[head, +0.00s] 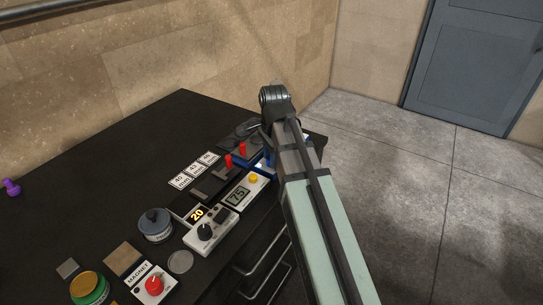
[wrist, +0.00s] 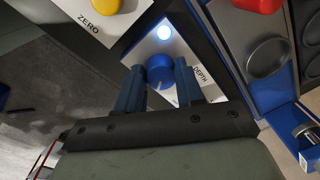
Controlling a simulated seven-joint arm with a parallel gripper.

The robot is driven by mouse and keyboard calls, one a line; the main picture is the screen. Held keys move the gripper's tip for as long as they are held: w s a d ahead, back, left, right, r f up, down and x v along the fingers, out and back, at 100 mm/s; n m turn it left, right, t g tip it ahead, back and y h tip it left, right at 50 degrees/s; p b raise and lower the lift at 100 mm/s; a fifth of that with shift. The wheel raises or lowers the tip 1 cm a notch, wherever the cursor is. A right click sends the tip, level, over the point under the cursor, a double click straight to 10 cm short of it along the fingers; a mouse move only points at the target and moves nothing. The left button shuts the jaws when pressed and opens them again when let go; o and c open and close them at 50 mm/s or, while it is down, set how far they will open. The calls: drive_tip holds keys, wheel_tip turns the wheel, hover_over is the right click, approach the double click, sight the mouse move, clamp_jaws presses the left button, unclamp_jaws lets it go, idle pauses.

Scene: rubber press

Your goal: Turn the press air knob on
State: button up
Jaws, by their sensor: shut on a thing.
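A blue knob (wrist: 160,73) sits on a white panel (wrist: 148,47) in the wrist view. The lettering beside the knob looks like "DEPTH"; I see no label reading press air. A round light (wrist: 164,32) above the knob glows white-blue. My gripper (wrist: 160,68) has its two dark blue fingers on either side of the knob and is shut on it. In the head view my own arm covers the gripper and the knob; only a bit of blue and white shows beside the arm.
A yellow ZERO button (wrist: 100,5) and a red part (wrist: 258,4) are close by. The bench's left back is mostly clear.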

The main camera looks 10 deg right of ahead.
drive_tip(key=shift+n, duration=0.3)
drive_tip(key=o, duration=1)
drive_tip(key=shift+o, duration=0.2)
drive_tip(key=shift+r, duration=0.15)
wheel_tip(320, 180, up, 14)
drive_tip(key=shift+s+f, duration=0.25)
drive_tip(key=shift+s, duration=0.1)
drive_tip(key=shift+d, duration=0.1)
